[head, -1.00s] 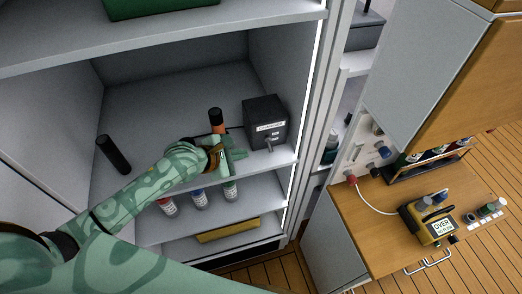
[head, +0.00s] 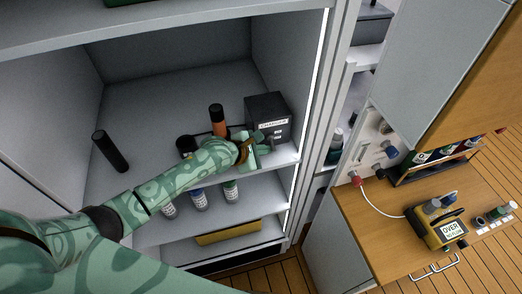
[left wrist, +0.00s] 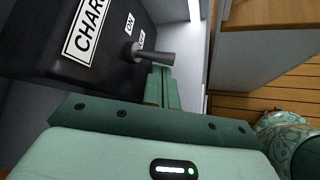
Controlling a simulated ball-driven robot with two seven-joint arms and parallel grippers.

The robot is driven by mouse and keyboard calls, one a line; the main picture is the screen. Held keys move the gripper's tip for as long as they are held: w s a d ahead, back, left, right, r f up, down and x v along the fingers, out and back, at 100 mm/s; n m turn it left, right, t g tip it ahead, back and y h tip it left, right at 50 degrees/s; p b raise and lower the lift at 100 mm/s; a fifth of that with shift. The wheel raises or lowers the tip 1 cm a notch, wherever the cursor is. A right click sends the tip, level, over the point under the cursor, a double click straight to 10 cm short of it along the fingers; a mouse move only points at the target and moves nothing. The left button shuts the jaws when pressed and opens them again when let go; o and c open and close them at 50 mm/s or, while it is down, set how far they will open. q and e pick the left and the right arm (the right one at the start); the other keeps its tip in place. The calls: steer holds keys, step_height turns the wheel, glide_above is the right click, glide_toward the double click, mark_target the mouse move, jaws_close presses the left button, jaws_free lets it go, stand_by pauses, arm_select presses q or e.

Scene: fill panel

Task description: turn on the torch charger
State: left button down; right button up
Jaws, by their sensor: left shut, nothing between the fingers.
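The charger (head: 267,112) is a dark box with a white label, on the cabinet shelf; its labelled face also shows in the left wrist view (left wrist: 60,58). A grey switch lever (left wrist: 155,56) sticks out of that face beside the ON and OFF marks, and partly covers the OFF mark. My left gripper (head: 268,146) is shut and empty in front of the charger's lower front. In the left wrist view its fingertips (left wrist: 160,80) are just below the lever; I cannot tell if they touch it. An orange and black torch (head: 218,121) stands left of the charger. My right gripper is out of view.
A black cylinder (head: 110,151) stands on the same shelf at left. Small bottles (head: 199,199) and a yellow box (head: 227,232) are on lower shelves. The cabinet's right side wall is close to the charger. A yellow device (head: 438,230) sits on the wooden counter at right.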

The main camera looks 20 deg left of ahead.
arm_select(q)
steer(key=shift+r, duration=0.1)
steer(key=shift+r+p, duration=0.1)
steer(key=shift+p, duration=0.4)
steer(key=shift+g, duration=0.3)
steer(key=shift+n+p, duration=0.3)
steer(key=shift+s+d+r+n+g+h+p, duration=0.1)
steer(key=shift+r+n+g+h+p, duration=0.4)
steer(key=shift+p, duration=0.7)
steer(key=shift+g+p, duration=0.5)
steer(key=shift+p, duration=0.3)
steer(key=shift+d+r+n+g+h+p, duration=0.1)
steer(key=shift+r+n+g+h+p, duration=0.2)
steer(key=shift+n+g+h+p, duration=0.3)
steer(key=shift+r+n+g+h+p, duration=0.25)
steer(key=shift+n+g+h+p, duration=0.15)
steer(key=shift+g+p, duration=0.3)
steer(key=shift+f, duration=0.1)
